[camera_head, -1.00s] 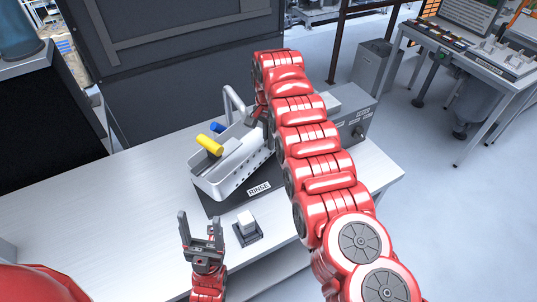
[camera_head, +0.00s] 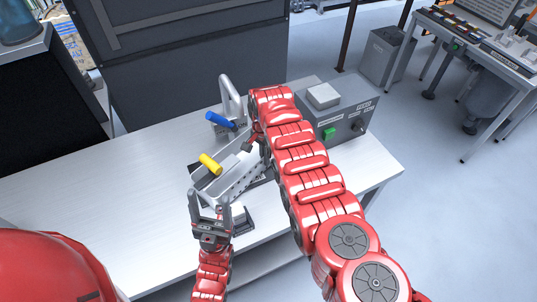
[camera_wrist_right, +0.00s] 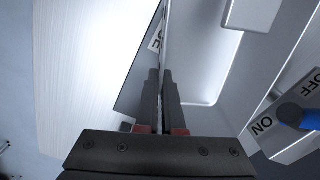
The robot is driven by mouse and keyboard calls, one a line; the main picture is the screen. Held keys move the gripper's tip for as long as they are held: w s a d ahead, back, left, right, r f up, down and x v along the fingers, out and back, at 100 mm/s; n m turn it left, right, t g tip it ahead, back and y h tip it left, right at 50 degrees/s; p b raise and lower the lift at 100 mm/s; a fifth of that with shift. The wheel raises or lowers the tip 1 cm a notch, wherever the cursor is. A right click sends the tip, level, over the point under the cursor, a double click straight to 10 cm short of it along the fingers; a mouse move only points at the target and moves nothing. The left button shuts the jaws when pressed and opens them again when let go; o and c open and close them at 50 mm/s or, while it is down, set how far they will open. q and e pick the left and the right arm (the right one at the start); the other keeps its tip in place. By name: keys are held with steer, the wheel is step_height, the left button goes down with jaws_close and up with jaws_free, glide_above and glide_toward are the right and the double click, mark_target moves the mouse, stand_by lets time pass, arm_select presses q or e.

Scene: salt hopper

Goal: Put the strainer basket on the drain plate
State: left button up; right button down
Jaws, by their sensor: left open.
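My right gripper (camera_head: 252,141) is at the basket's far right end. In the right wrist view its fingers (camera_wrist_right: 161,85) are close together with the thin basket wall (camera_wrist_right: 153,55) between them. My left gripper (camera_head: 211,200) is open and upright just in front of the basket, and hides part of it. A dark plate (camera_wrist_right: 136,85) with a partly visible label lies beside the basket wall; I cannot tell whether it is the drain plate.
A tap (camera_head: 232,90) and a blue lever (camera_head: 220,119) stand behind the basket. A grey control box (camera_head: 345,118) with a green button is at the right, beyond my right arm. The table's left side (camera_head: 100,180) is clear.

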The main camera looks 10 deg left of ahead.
steer(key=shift+w+f, duration=0.1)
steer(key=shift+w, duration=0.15)
steer(key=c, duration=1)
jaws_free()
steer(key=shift+s+a+r, duration=0.2)
steer(key=shift+s, duration=0.15)
steer(key=shift+c, duration=0.2)
steer(key=shift+w+d+f, duration=0.1)
steer(key=shift+w+d, duration=0.05)
steer(key=shift+r, duration=0.4)
step_height(320, 180, up, 11)
steer(key=b, duration=0.2)
steer(key=shift+r+b, duration=0.15)
steer(key=shift+b, duration=0.2)
